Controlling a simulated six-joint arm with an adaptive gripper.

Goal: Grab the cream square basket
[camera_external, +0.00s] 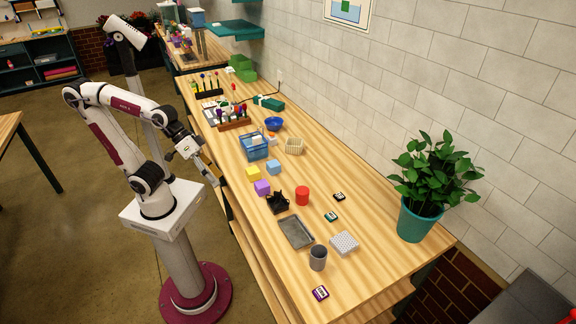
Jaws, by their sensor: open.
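My gripper (214,176) is off the table's left edge, pointing down and to the right. It is open and empty, well apart from the cream basket, with the blue basket and the yellow and blue blocks between them.
The table right of the basket is clear.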

